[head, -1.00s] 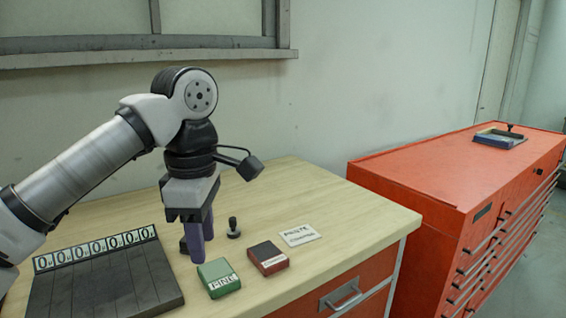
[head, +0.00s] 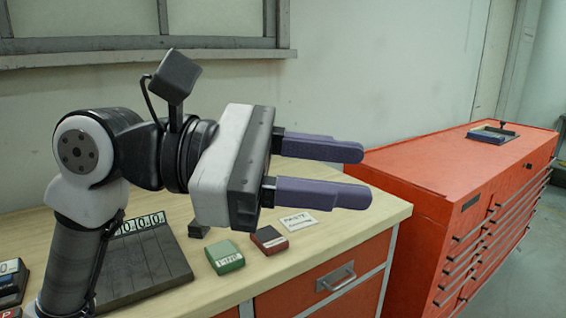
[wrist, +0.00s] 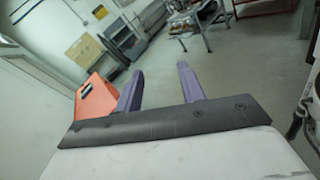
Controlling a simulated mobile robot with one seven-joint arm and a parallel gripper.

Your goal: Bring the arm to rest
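My gripper (head: 340,172) is raised above the wooden workbench in the head view and points to the right, roughly level. Its two purple fingers are spread apart with nothing between them. In the wrist view my gripper (wrist: 160,75) also shows both fingers apart and empty, with the open room beyond them. My arm is folded at the left, with the elbow joint low and the wrist turned outward. The arm touches nothing that I can see.
On the workbench (head: 345,228) lie a green box (head: 225,258), a dark red box (head: 268,240), a white card (head: 296,221) and a dark number board (head: 145,270). A red tool cabinet (head: 430,170) stands at right, with a tray (head: 490,133) on top. Grey floor (wrist: 245,75) lies beyond.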

